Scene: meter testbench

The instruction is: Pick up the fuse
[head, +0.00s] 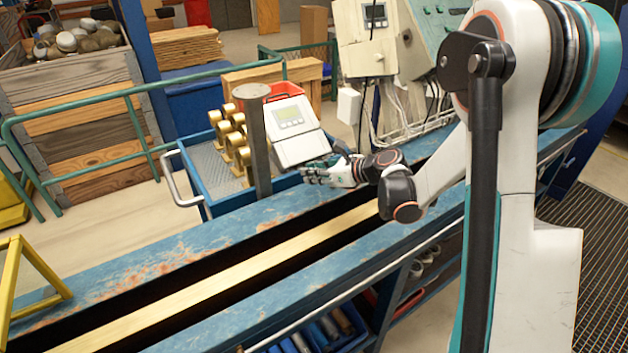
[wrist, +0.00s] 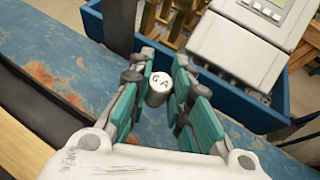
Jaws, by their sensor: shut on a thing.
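The fuse (wrist: 159,88) is a small white cylinder with dark lettering on its end, in the wrist view. My gripper (wrist: 160,92) has its fingertips on both sides of the fuse and is shut on it. In the head view my gripper (head: 312,174) is over the blue bench, just below the grey meter box. The fuse cannot be made out in the head view. Whether it touches the bench surface below cannot be told.
A grey meter box with a display (head: 290,125) is close beside my gripper, by a dark upright post (head: 255,140). A blue tray (head: 195,185) holds several brass parts behind. The worn blue bench (head: 130,262) is clear to the left.

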